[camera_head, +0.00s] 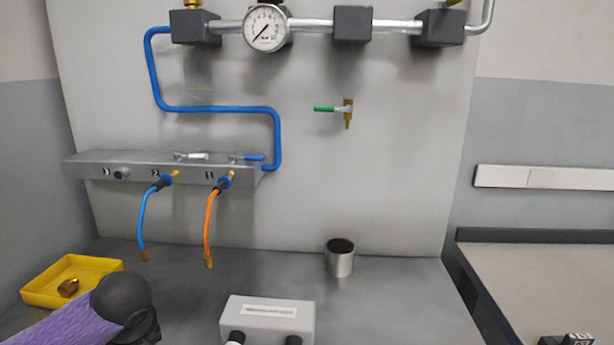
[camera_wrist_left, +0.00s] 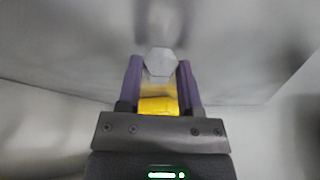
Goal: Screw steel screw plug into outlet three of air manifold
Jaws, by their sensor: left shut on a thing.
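The air manifold (camera_head: 165,160) is a grey metal bar on the wall panel at the left in the head view. Outlet three (camera_head: 121,172) is a dark round spot beside the label 3. Outlet two carries a blue hose and outlet one an orange hose. In the left wrist view the steel screw plug (camera_wrist_left: 161,62) shows as a grey hexagonal head. My left gripper (camera_wrist_left: 159,68) is shut on it between its purple fingertips. In the head view my left wrist is at the lower left, below the manifold; its fingers and the plug are hidden. My right gripper is not in view.
A yellow tray (camera_head: 45,292) with a brass-coloured fitting (camera_head: 68,288) stands behind my left wrist. The blue hose (camera_head: 142,222) and orange hose (camera_head: 208,232) hang below the manifold. A steel cup (camera_head: 340,261) and a grey box (camera_head: 266,314) stand on the bench.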

